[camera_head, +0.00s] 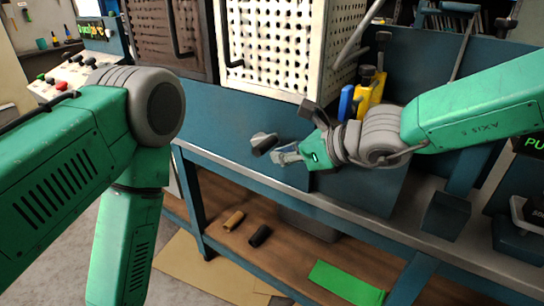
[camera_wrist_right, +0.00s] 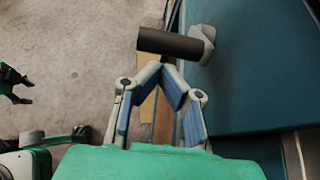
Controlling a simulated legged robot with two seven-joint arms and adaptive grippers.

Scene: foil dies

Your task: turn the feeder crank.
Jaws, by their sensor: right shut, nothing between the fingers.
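The feeder crank sticks out from the blue bench's front edge. Its dark cylindrical handle (camera_head: 264,144) sits on a grey crank arm (camera_head: 261,137). In the right wrist view the black handle (camera_wrist_right: 170,44) lies across the top, just beyond the fingertips, with the light grey crank part (camera_wrist_right: 203,45) at its right end. My right gripper (camera_head: 279,155) is shut and empty, close beside the handle; its fingers (camera_wrist_right: 163,67) meet at the tips, and a small gap to the handle seems to show. My left arm fills the left of the head view; its gripper is out of frame.
The blue bench (camera_head: 215,115) has a wooden lower shelf (camera_head: 222,195) holding an orange-brown roll (camera_head: 233,220), a black roll (camera_head: 260,236) and a green sheet (camera_head: 345,282). Blue and yellow items (camera_head: 369,90) stand behind my right arm. A white perforated panel (camera_head: 270,45) stands at the back.

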